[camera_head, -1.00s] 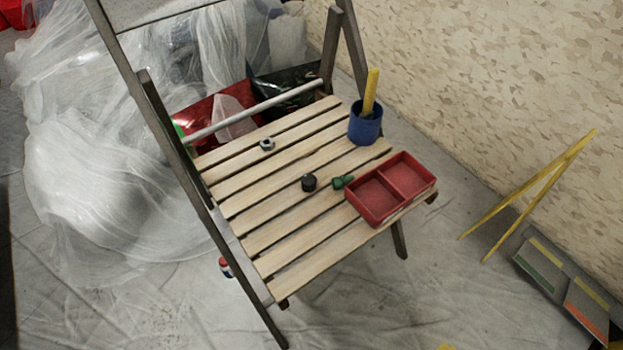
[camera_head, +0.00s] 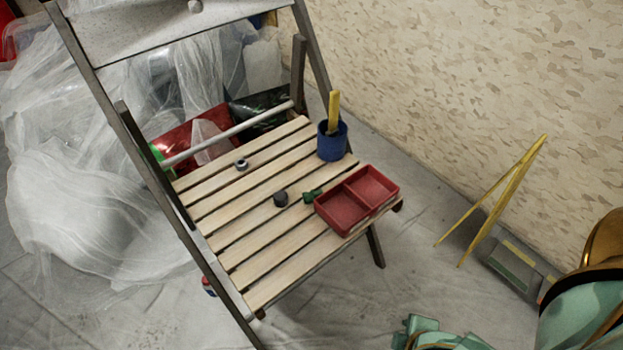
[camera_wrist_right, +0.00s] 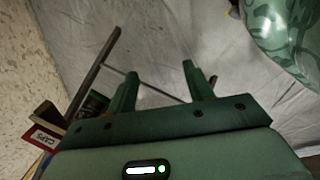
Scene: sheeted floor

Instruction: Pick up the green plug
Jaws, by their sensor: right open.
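The green plug (camera_head: 312,195) lies on the slatted wooden chair seat (camera_head: 232,262), close against the left side of the red two-compartment tray (camera_head: 343,217). My right gripper (camera_head: 420,328) shows at the bottom right of the head view, below and right of the chair and well apart from the plug. In the right wrist view its two green fingers (camera_wrist_right: 161,92) stand wide apart with nothing between them. The plug cannot be made out in the right wrist view. My left gripper is not in view.
On the seat are a dark round cap (camera_head: 280,199), a metal nut (camera_head: 241,164) and a blue cup (camera_head: 333,142) holding a yellow stick (camera_head: 333,110). The chair's raised backrest (camera_head: 180,32) and side frame border the seat. A patterned wall rises at the right.

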